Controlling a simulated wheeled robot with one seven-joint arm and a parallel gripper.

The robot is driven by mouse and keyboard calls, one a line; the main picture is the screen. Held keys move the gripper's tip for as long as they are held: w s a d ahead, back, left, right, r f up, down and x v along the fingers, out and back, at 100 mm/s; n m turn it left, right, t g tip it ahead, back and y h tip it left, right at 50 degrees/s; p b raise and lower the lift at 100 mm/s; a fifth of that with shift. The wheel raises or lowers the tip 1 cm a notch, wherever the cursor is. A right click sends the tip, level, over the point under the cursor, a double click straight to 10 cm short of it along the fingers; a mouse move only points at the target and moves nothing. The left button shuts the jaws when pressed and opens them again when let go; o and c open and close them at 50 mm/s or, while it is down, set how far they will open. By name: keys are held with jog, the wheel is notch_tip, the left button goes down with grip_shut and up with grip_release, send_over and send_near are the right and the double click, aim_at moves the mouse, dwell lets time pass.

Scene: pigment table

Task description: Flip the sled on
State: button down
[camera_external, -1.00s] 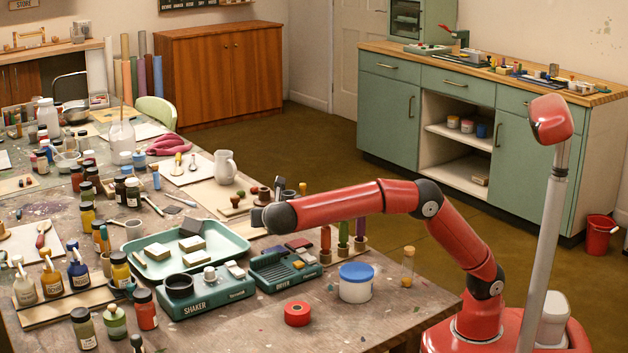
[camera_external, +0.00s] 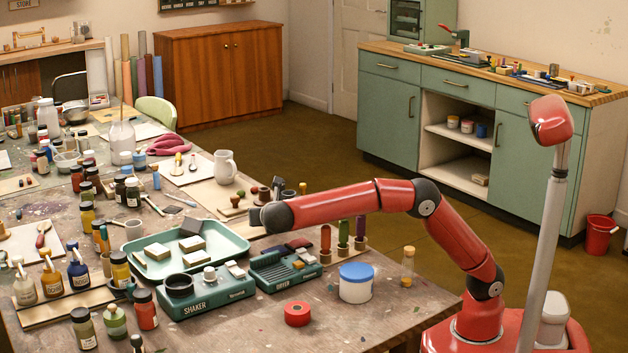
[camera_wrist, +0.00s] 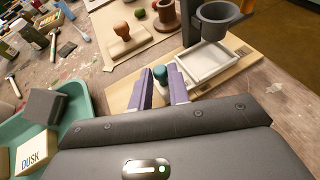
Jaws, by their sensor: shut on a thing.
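In the wrist view my gripper (camera_wrist: 159,73) has its two purple fingers closed around a rounded teal knob (camera_wrist: 160,76). The knob sits at the near left of a white rectangular tray (camera_wrist: 203,70) on a pale wooden board (camera_wrist: 243,61). A grey cup (camera_wrist: 218,13) on a dark upright stands behind the tray. I cannot tell for certain which of these parts is the sled; the knob's base is partly hidden by the fingers. In the outside view my dark wrist (camera_external: 273,217) hangs over this board, and the fingers are hidden.
A teal tray (camera_external: 237,240) with several blocks lies close by, and its edge shows in the wrist view (camera_wrist: 78,98). The shaker (camera_external: 205,298) and dryer (camera_external: 280,272) stand in front. A blue-lidded tub (camera_external: 356,284) is to the right.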

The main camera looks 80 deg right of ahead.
jog(key=shift+s+d+b, duration=0.35)
jog(key=shift+s+d, duration=0.9)
jog(key=shift+d, duration=0.05)
jog(key=c, duration=1.3)
grip_release()
jog(key=shift+s+d, duration=0.1)
jog(key=shift+c, duration=0.2)
jog(key=v, duration=0.8)
jog(key=shift+d, duration=0.1)
